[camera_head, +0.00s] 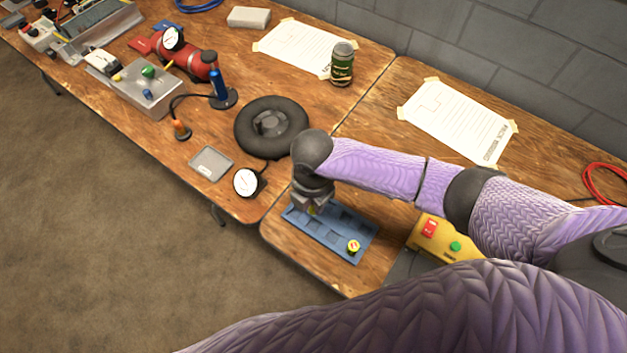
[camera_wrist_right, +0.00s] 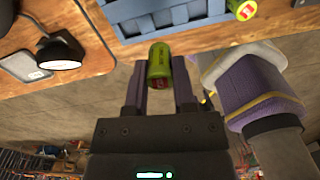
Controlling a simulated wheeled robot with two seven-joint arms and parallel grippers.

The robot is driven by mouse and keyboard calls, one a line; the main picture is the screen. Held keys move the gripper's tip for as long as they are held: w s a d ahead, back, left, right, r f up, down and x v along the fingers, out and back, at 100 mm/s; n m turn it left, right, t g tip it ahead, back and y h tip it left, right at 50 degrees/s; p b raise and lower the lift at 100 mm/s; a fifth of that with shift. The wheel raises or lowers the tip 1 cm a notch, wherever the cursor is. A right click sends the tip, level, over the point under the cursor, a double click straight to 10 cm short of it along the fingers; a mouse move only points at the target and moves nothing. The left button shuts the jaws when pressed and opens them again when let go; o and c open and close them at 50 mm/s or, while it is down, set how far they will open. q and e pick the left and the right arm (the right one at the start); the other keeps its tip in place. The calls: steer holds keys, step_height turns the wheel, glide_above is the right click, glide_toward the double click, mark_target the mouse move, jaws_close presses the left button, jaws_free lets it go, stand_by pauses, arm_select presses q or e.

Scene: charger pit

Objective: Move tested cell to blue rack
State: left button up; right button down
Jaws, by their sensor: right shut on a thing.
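The blue rack (camera_head: 333,238) lies at the front of the right table, with square pockets; its edge also shows at the top of the right wrist view (camera_wrist_right: 165,18). My right gripper (camera_head: 312,207) points down over the rack's far-left end. In the wrist view it is shut on a green cell (camera_wrist_right: 159,68) with a red label, held between its two fingers. Whether this cell touches the rack cannot be told. Another yellow-green cell (camera_head: 353,247) sits at the rack's near-right end and shows in the wrist view (camera_wrist_right: 243,8). My left gripper is not in view.
A yellow box (camera_head: 440,238) with a red switch and green button stands right of the rack, partly behind my arm. Taped paper (camera_head: 457,120) lies behind.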

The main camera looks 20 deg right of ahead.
steer(key=shift+w+a+f, duration=0.1)
steer(key=shift+f, duration=0.05)
steer(key=f+b, duration=0.1)
steer(key=b, duration=0.1)
steer(key=f+b, duration=0.3)
steer(key=f, duration=0.1)
steer(key=shift+s+b, duration=0.3)
steer(key=shift+b, duration=0.1)
steer(key=shift+f, duration=0.6)
steer(key=shift+f+b, duration=0.6)
steer(key=shift+f, duration=0.45)
steer(key=shift+c, duration=1.8)
jaws_free()
